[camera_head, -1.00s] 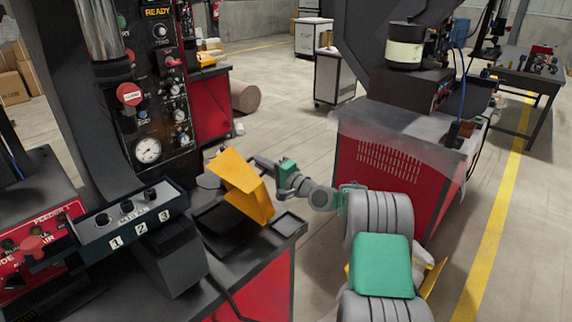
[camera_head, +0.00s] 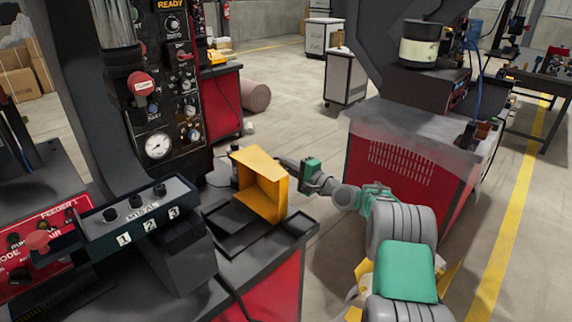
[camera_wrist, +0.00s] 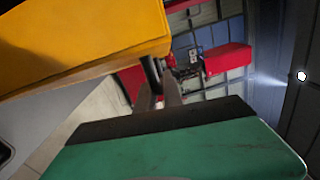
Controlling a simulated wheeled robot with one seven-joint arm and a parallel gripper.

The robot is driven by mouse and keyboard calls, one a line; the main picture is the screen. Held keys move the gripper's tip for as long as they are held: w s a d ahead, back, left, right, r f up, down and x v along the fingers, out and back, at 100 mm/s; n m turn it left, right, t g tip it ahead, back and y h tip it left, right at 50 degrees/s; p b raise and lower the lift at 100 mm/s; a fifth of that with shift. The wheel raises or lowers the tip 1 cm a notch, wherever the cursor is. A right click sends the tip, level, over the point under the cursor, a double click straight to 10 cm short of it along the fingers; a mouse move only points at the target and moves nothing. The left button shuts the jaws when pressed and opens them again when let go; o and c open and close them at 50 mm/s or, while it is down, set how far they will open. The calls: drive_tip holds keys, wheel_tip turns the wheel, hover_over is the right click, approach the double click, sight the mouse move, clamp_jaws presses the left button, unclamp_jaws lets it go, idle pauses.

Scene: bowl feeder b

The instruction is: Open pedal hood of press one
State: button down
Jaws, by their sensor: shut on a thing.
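The yellow pedal hood (camera_head: 262,186) stands raised on the black base tray (camera_head: 232,240) of press one in the head view, its hollow inner side showing. My gripper (camera_head: 288,168) reaches in from the right, behind the hood's upper right edge. Its fingertips are mostly hidden by the hood. In the wrist view the hood (camera_wrist: 85,40) fills the upper left, and my fingers (camera_wrist: 160,85) reach its lower right edge. My gripper is shut on the hood; the exact contact is hard to see.
The button box (camera_head: 140,215) marked 1, 2, 3 stands left of the hood. The gauge panel (camera_head: 175,110) rises behind it. A red cabinet (camera_head: 400,185) with a dark top stands to the right, close behind my arm. Open floor (camera_head: 310,120) lies between the machines.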

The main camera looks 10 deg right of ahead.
drive_tip(key=shift+a, duration=0.1)
drive_tip(key=c, duration=1.6)
unclamp_jaws()
drive_tip(key=shift+a+f, duration=0.1)
drive_tip(key=shift+c, duration=0.2)
drive_tip(key=shift+o, duration=0.7)
drive_tip(key=shift+d, duration=0.2)
drive_tip(key=v, duration=0.7)
drive_tip(key=shift+s+d+b, duration=0.25)
drive_tip(key=shift+b, duration=0.15)
